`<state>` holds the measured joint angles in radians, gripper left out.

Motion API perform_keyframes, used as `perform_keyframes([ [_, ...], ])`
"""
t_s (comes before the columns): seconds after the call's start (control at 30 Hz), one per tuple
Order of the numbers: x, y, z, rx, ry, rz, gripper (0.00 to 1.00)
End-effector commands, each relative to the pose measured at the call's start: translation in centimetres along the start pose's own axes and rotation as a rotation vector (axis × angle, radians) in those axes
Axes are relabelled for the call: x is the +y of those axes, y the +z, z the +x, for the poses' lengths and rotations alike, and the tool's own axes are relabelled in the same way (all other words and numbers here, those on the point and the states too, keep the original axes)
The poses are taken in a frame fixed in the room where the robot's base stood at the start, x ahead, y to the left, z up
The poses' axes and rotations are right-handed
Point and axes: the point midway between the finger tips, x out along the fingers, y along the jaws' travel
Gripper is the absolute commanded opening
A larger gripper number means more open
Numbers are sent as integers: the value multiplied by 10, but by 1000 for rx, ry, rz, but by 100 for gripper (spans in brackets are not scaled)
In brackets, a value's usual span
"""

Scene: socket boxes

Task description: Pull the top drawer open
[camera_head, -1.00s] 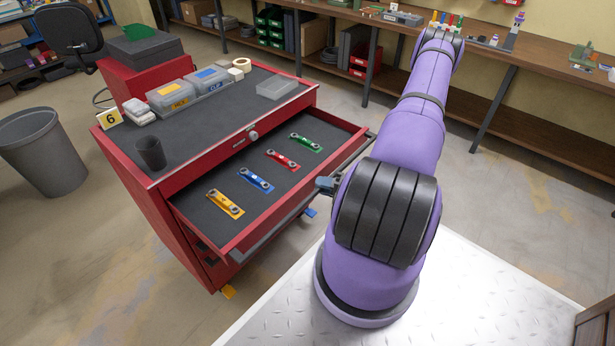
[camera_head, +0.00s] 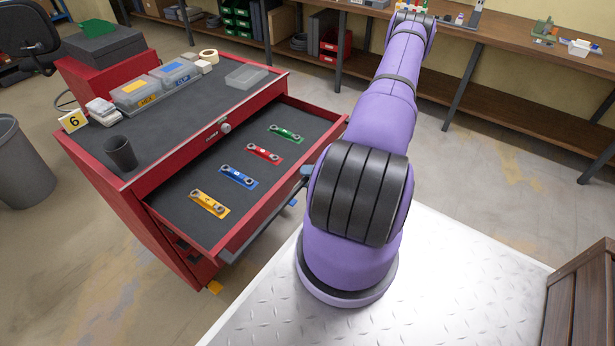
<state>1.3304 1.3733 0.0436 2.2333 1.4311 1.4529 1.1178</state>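The red tool cabinet (camera_head: 112,198) stands at the left with its top drawer (camera_head: 262,207) pulled well out toward my arm. Inside, on the dark liner, lie orange (camera_head: 209,203), blue (camera_head: 239,176), red (camera_head: 263,152) and green (camera_head: 285,133) pieces in a slanting row. The drawer's grey handle bar (camera_head: 238,246) runs along its front. A small dark part of my gripper (camera_head: 306,172) shows at the drawer front, beside my purple arm. My arm hides the rest, so I cannot see the fingers or whether they hold the handle.
A bin (camera_head: 20,165) stands left. A workbench (camera_head: 480,38) runs along the back; a wooden crate (camera_head: 580,305) is at right.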

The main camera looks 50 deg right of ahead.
Motion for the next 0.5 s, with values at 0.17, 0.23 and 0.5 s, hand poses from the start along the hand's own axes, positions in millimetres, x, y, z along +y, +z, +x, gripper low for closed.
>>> perform_keyframes([
  [0.17,0,0,-2,0,0,0,44],
  [0.23,0,0,-7,0,0,-1,44],
  [0.5,0,1,-53,-3,-1,0,44],
])
